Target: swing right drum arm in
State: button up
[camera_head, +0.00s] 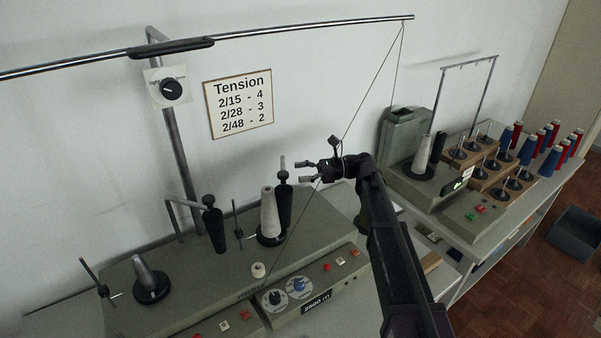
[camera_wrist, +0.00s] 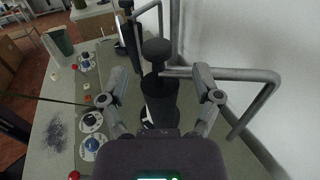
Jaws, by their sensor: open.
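The right drum arm carries a dark drum (camera_head: 285,206) just right of a pale yarn cone (camera_head: 270,212) on the winder; I cannot tell whether they touch. In the wrist view the dark drum (camera_wrist: 156,98) with its round knob stands upright, and its grey bent rod (camera_wrist: 232,74) runs right towards the wall and then down. My gripper (camera_head: 303,171) is open and empty, close to the drum's top right side. In the wrist view its fingers (camera_wrist: 160,85) are spread on either side of the drum and apart from it.
The left drum arm (camera_head: 213,229) stands to the left, beyond an empty-looking gap from a small cone (camera_head: 146,278). A thread runs from the overhead rail (camera_head: 320,24) down past my gripper. A second winder (camera_head: 445,200) with several spools stands right.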

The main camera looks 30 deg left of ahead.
jog(key=v, duration=1.1)
jog(key=shift+w+d, duration=0.25)
jog(key=shift+d, duration=0.05)
jog(key=s+d+f+n+t+h, duration=0.2)
jog(key=s+d+f+t+h, duration=0.15)
jog(key=d+f, duration=0.55)
jog(key=s+d+f+n+t+h, duration=0.25)
jog(key=d+f+t, duration=0.2)
jog(key=d, duration=0.95)
jog(key=s+d+f+n+t+h, duration=0.1)
jog(key=s+d+h, duration=0.3)
jog(key=d, duration=0.7)
jog(key=s+d+f+n+t+h, duration=0.2)
jog(key=s+d, duration=0.4)
jog(key=d, duration=0.6)
notch_tip(320, 180, down, 2)
jog(key=shift+f+n+t+h, duration=0.1)
jog(key=shift+n+t+h, duration=0.2)
jog(key=shift+n+h, duration=0.8)
jog(key=shift+c, duration=0.2)
